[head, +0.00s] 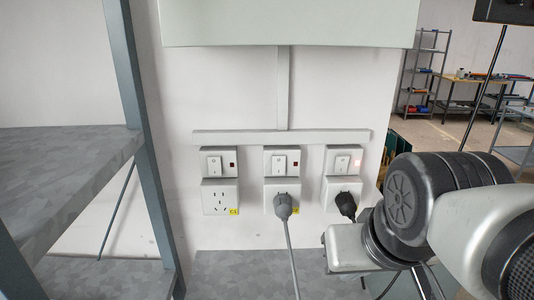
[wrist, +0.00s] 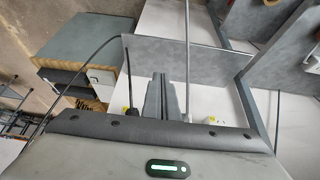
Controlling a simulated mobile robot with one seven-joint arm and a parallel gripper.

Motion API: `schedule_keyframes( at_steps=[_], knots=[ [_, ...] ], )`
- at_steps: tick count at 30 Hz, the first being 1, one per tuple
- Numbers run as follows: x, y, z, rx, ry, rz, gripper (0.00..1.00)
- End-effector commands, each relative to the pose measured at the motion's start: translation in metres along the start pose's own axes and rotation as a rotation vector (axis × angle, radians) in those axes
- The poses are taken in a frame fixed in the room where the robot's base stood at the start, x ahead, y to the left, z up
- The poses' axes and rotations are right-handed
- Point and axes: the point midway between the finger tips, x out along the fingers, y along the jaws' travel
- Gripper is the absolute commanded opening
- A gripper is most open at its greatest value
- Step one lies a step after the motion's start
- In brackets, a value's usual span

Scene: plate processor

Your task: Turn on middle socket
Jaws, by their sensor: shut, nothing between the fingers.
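The middle socket (head: 282,192) is on the white wall, with a grey plug (head: 283,204) and cord in it. Above it is its white rocker switch (head: 279,163) with a dark red indicator (head: 295,163). My gripper (wrist: 160,80) shows in the wrist view, its fingers shut together and empty. That view appears upside down: the fingers lie between the grey plug's cord (wrist: 187,60) and a black cord (wrist: 128,80). The switches are hidden there behind my gripper's body. In the head view my arm is at the lower right and the fingertips cannot be made out.
The left socket (head: 220,197), labelled C1, is empty and its indicator is dark. The right socket (head: 342,185) holds a black plug (head: 346,204), and its indicator (head: 358,162) glows. A grey metal shelf (head: 70,150) stands at the left. A pale cabinet (head: 290,22) overhangs above.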

Motion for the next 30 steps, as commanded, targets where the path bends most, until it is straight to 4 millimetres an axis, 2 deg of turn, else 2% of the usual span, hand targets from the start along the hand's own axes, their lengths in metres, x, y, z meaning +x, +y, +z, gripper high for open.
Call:
schedule_keyframes(
  at_steps=[8, 11, 14, 21, 24, 27, 30],
  knots=[
    [0.000, 0.000, -0.001, -0.005, 0.000, -0.002, 0.00],
    [-0.004, -0.003, -0.011, -0.064, -0.002, -0.020, 0.00],
    [-0.013, -0.010, -0.034, -0.218, -0.002, -0.065, 0.00],
    [-0.041, -0.033, -0.121, -0.812, 0.082, -0.224, 0.00],
    [-0.050, -0.041, -0.152, -1.038, 0.145, -0.267, 0.00],
    [-0.056, -0.046, -0.175, -1.208, 0.203, -0.292, 0.00],
    [-0.060, -0.049, -0.188, -1.314, 0.242, -0.302, 0.00]
  ],
)
